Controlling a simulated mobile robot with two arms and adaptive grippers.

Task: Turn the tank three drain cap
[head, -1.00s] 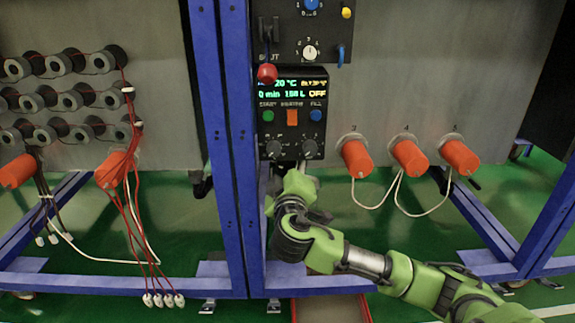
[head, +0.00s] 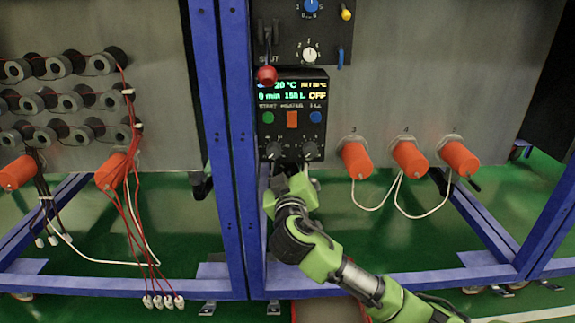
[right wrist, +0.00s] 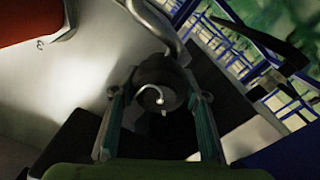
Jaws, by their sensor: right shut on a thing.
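A dark round cap (right wrist: 158,88) with a curved light mark on its face sits between my right gripper's fingers in the right wrist view. My right gripper (right wrist: 160,108) is shut on it, with one finger at each side. In the head view my right gripper (head: 297,176) is just under the black control panel (head: 290,93); its fingertips and the cap are hidden or too small to make out. My left gripper is not in view.
Several orange cylinders (head: 355,160) stick out of the grey tank wall to the right, with white cables looping below. A blue frame post (head: 240,130) stands left of the gripper. A bent metal pipe (right wrist: 155,18) passes above the cap. Red wires hang at far left.

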